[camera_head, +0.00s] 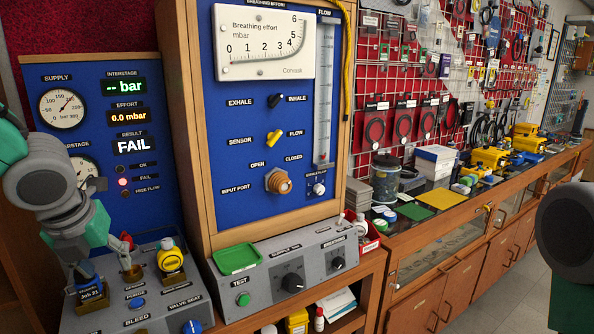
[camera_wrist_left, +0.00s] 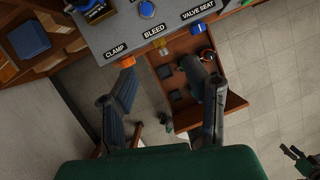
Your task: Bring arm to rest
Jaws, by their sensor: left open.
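My left arm (camera_head: 45,185) comes in from the left in the head view, grey with green parts, and hangs over the left end of the grey console. Its fingers are hard to make out there. In the left wrist view my left gripper (camera_wrist_left: 162,95) has its two dark fingers spread apart with nothing between them. It is beyond the console's front edge, over an open wooden drawer and the floor. My right arm (camera_head: 568,235) shows only in part at the right edge of the head view, and its gripper is outside that view.
The grey console (camera_head: 285,268) carries knobs, a green tray (camera_head: 236,258) and a yellow-topped regulator (camera_head: 170,258). Blue gauge panels rise behind it; the display (camera_head: 133,145) reads FAIL. The open drawer (camera_wrist_left: 180,115) juts below the front edge.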

